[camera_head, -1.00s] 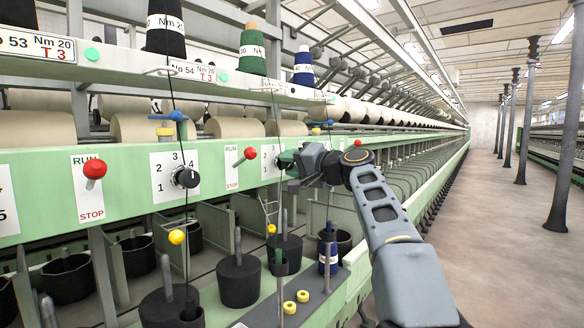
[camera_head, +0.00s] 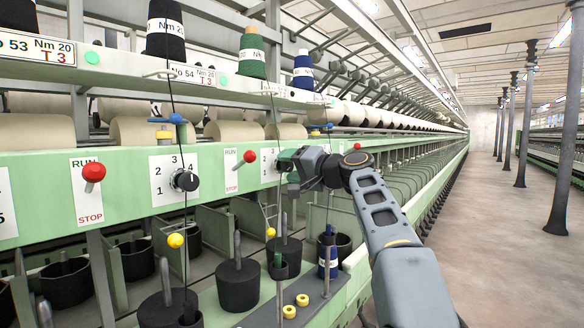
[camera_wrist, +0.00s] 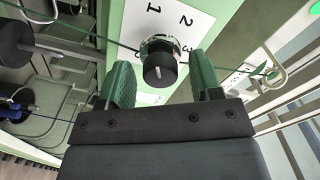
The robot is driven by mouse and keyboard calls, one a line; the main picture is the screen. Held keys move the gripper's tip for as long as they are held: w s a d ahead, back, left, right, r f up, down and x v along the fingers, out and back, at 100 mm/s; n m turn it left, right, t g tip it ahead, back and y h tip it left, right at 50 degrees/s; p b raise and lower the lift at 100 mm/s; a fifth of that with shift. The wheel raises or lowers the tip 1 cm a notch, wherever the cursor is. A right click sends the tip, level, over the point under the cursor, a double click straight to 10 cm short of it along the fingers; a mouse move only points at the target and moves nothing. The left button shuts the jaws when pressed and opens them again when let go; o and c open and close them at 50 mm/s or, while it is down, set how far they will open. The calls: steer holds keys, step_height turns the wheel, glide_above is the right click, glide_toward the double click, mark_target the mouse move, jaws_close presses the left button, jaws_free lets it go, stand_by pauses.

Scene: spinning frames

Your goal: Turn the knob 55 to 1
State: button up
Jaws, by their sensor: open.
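A black knob (camera_wrist: 160,70) with a white pointer line shows in the wrist view, on a white dial plate (camera_wrist: 176,22) with the numbers 1, 2 and 3 visible. The pointer's number cannot be told. My gripper (camera_wrist: 161,82) is open, its green fingers either side of the knob with gaps between. In the head view my gripper (camera_head: 284,160) is at the dial plate (camera_head: 267,166) on the green panel and hides the knob. No label reading 55 is legible.
Another black knob (camera_head: 186,180) sits on a dial to the left. Red-balled RUN/STOP levers (camera_head: 94,173) and (camera_head: 250,157) project from the panel. A wire guide (camera_wrist: 272,76) is close to the right finger in the wrist view. The aisle (camera_head: 490,250) at right is clear.

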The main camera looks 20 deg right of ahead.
steer(key=b+v, duration=0.1)
steer(key=v, duration=1.2)
steer(key=shift+s+d, duration=0.25)
steer(key=shift+s, duration=0.1)
steer(key=s+a+f+g+h+p, duration=0.55)
steer(key=a+f+p, duration=0.3)
steer(key=p, duration=0.55)
steer(key=s+a+f+n+g+h+p, duration=0.1)
steer(key=s+f+n+g+h+p, duration=0.3)
steer(key=s+f+p, duration=0.4)
steer(key=s+g+h+p, duration=0.1)
steer(key=s+p, duration=0.2)
steer(key=s, duration=0.2)
steer(key=shift+f+n, duration=0.3)
steer(key=shift+g, duration=0.25)
